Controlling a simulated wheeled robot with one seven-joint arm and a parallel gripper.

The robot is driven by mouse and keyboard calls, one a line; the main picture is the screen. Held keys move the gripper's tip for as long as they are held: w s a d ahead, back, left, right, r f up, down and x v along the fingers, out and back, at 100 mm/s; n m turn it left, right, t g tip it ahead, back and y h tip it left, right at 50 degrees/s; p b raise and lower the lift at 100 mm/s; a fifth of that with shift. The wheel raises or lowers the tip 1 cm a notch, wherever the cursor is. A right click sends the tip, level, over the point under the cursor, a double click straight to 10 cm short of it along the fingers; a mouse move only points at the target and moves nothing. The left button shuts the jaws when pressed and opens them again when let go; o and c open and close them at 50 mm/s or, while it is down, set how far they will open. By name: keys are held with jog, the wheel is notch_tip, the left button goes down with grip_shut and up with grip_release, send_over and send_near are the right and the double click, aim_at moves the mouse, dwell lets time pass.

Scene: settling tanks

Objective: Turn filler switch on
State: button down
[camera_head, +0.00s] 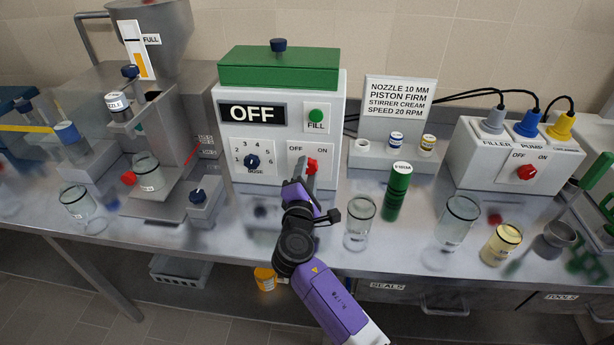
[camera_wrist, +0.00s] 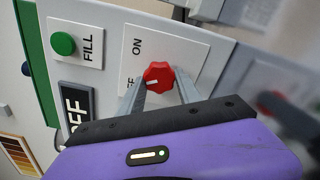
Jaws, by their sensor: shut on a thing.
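The filler box (camera_head: 335,125) is white with a green lid, and its black display (camera_head: 252,113) reads OFF. Its red switch knob (camera_head: 312,165) sits below the OFF and ON labels at the lower right of the front. My gripper (camera_head: 306,178) is at this knob. In the wrist view the red knob (camera_wrist: 159,77) is between the two fingers of my gripper (camera_wrist: 160,90), which are shut on it. The white mark on the knob points left, towards the partly hidden OFF label.
A green FILL button (camera_head: 316,115) and a dose dial (camera_head: 252,162) are near the knob. A green cylinder (camera_head: 397,190) and a glass beaker (camera_head: 359,224) stand right of my arm. Another box with a red switch (camera_head: 526,172) is farther right.

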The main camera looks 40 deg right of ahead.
jog(key=m+b, duration=0.2)
jog(key=b, duration=0.1)
jog(key=shift+f+m, duration=0.35)
jog(key=shift+m, duration=0.05)
jog(key=m+b, duration=0.4)
jog(key=shift+b, duration=0.35)
jog(key=m+b, duration=0.3)
jog(key=shift+r+m, duration=0.2)
jog(key=shift+m, duration=0.1)
jog(key=shift+r+m+b, duration=0.15)
jog(key=shift+m+b, duration=0.85)
jog(key=c, duration=0.8)
grip_release()
jog(key=shift+r, duration=0.1)
jog(key=shift+s+a, duration=0.1)
